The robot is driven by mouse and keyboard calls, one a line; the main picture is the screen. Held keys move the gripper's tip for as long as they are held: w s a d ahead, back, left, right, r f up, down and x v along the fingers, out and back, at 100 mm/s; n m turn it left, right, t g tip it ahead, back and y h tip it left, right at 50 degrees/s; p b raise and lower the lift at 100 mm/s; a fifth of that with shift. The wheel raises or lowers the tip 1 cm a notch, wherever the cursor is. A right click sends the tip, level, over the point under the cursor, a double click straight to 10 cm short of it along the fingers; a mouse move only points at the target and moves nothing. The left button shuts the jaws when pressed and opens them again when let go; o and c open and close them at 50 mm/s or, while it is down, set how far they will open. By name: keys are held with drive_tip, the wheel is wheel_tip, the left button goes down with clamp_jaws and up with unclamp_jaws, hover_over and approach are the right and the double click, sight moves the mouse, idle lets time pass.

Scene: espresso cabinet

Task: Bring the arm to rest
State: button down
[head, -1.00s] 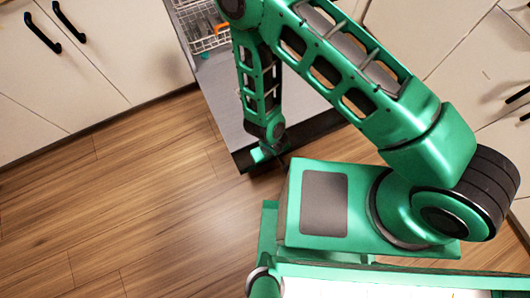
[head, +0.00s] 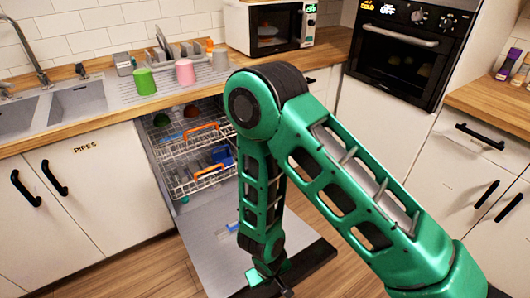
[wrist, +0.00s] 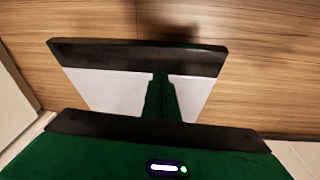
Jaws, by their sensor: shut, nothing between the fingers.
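My green arm reaches forward from the lower right, bends at a dark elbow joint, and hangs down over the open dishwasher door (head: 215,240). My gripper (head: 284,290) is at the bottom of the head view, low by the door's dark outer edge. It is shut and holds nothing visible. Its fingertips are small and partly cut off there, so whether they touch the door is unclear.
The dishwasher's upper rack (head: 185,145) and lower rack (head: 195,180) hold several dishes. A green cup (head: 144,81) and a pink cup (head: 185,72) stand on the counter beside the sink (head: 80,103). Cabinets and an oven (head: 405,50) flank the dishwasher. Floor is clear at left.

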drive_tip(key=w+d+r+m+h, duration=0.2)
drive_tip(key=w+d+r+m, duration=0.1)
drive_tip(key=w+d+r, duration=1.05)
drive_tip(key=s+d+r+m, duration=0.2)
drive_tip(key=d+r, duration=0.8)
drive_tip(key=r, duration=0.2)
drive_tip(key=s+d+r+m+g, duration=0.1)
drive_tip(key=s+d+r+m, duration=0.3)
drive_tip(key=s+d+r, duration=0.5)
drive_tip(key=s+d+r+m+y, duration=0.1)
drive_tip(key=s+d+r, duration=0.2)
drive_tip(key=s, duration=0.3)
drive_tip(key=s+d+r+m+y, duration=0.1)
drive_tip(key=s+d+r, duration=0.3)
drive_tip(key=s+r, duration=0.2)
drive_tip(key=shift+s+d+r+m+g, duration=0.15)
drive_tip(key=shift+s+d+m+g, duration=0.15)
drive_tip(key=shift+s+m+g, duration=0.15)
drive_tip(key=shift+w+f, duration=0.25)
drive_tip(key=shift+w, duration=0.35)
